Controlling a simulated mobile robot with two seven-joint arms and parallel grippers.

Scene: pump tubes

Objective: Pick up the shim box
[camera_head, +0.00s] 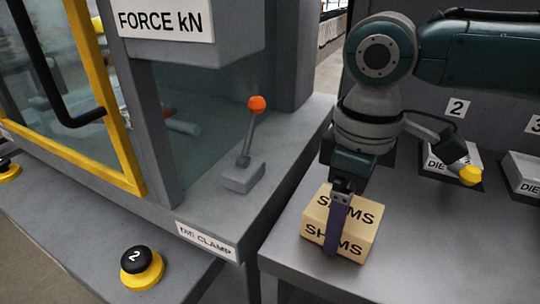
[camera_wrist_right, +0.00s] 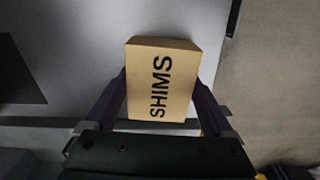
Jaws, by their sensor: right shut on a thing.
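The shim box (camera_head: 352,243) is a tan block with "SHIMS" in black on its top and front. In the head view it is at the front left corner of the grey bench on the right. My right gripper (camera_head: 336,225) reaches down over it, with one dark purple finger across its front. In the right wrist view the box (camera_wrist_right: 162,82) sits between the two fingers (camera_wrist_right: 162,100), which press on its opposite sides. I cannot tell whether the box touches the bench. My left gripper is not in view.
The grey bench (camera_head: 440,255) is clear in front. Die trays (camera_head: 452,162) numbered 2 and 3 stand at its back right.

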